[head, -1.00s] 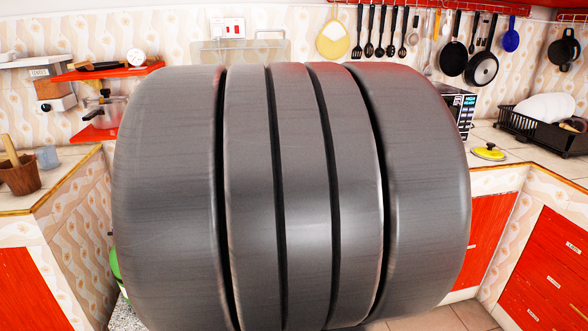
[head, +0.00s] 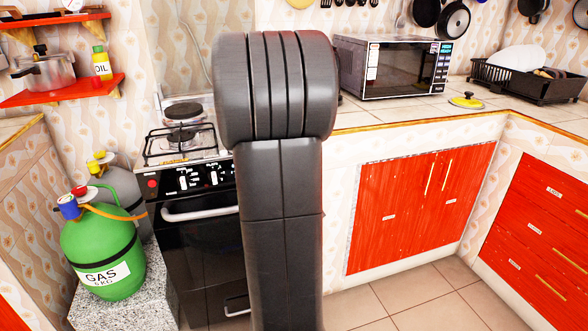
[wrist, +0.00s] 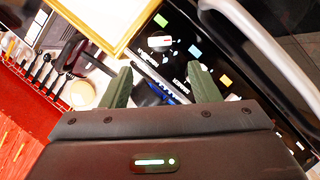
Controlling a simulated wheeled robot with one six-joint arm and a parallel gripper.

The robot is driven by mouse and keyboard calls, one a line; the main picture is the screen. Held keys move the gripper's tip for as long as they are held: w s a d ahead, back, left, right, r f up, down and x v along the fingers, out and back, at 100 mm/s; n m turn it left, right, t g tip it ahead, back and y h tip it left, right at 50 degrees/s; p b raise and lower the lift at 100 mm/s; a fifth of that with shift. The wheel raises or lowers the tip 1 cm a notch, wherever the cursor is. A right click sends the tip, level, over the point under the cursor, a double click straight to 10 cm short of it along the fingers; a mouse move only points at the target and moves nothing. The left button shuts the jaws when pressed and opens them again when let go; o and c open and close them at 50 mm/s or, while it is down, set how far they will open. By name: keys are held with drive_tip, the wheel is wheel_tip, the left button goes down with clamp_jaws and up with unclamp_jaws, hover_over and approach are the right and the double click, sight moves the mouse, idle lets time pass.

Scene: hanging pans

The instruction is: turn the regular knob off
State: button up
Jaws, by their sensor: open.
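The black stove front (head: 190,178) is in the head view, left of my arm. I cannot tell which knob is the regular one. The head view does not show the gripper.
A green gas cylinder (head: 102,245) with a blue and red top stands left of the stove, with a grey cylinder (head: 122,185) behind. A microwave (head: 395,68) is on the right counter. The wrist view shows a yellow-edged white panel (wrist: 100,18) and a long pale handle (wrist: 265,50).

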drive_tip(key=b+x, duration=0.1)
drive_tip(key=x, duration=0.8)
drive_tip(key=shift+w, duration=0.3)
drive_tip(key=shift+f, duration=0.1)
drive_tip(key=c, duration=1)
